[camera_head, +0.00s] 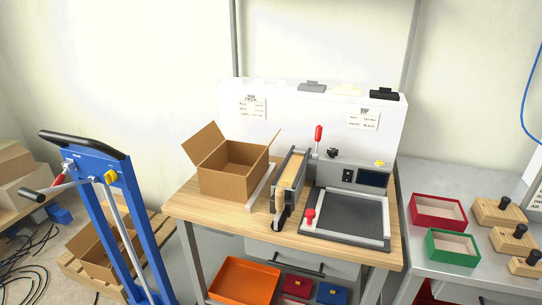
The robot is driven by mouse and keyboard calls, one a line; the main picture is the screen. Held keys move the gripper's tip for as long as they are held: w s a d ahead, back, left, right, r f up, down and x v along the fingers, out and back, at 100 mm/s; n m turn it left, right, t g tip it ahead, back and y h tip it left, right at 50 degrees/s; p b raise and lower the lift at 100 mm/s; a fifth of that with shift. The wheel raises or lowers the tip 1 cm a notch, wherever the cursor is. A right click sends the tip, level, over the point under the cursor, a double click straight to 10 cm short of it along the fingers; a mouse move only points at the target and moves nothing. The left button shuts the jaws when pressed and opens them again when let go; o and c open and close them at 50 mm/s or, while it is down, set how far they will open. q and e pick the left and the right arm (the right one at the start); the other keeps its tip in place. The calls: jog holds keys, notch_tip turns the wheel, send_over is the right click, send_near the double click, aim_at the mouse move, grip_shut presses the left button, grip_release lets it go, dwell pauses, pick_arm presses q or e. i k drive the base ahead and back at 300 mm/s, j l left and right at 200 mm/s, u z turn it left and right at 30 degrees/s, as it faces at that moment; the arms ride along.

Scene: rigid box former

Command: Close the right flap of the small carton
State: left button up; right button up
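The small carton (225,186) is a brown cardboard box standing open on the wooden worktop (190,205). Its left flap (205,143) stands up and leans outward to the left. Neither of my grippers is in view.
A taping roller unit (290,180) and a grey machine with a red-knobbed lever (350,212) stand close to the carton's right. A blue lift (110,205) with a black handle stands at left. Red (437,222) and green (452,260) trays sit on the right table.

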aim_at(222, 174)
jog(key=l+u, duration=0.15)
jog(key=l, duration=0.2)
jog(key=k+l+u, duration=0.15)
jog(key=l, duration=0.15)
jog(key=k+l+u, duration=0.2)
jog(key=l, duration=0.15)
jog(key=i+l+u, duration=0.2)
jog(key=l+u, duration=0.2)
jog(key=l, duration=0.15)
jog(key=i+l+u, duration=0.2)
jog(key=k+l, duration=0.05)
jog(key=l, duration=0.05)
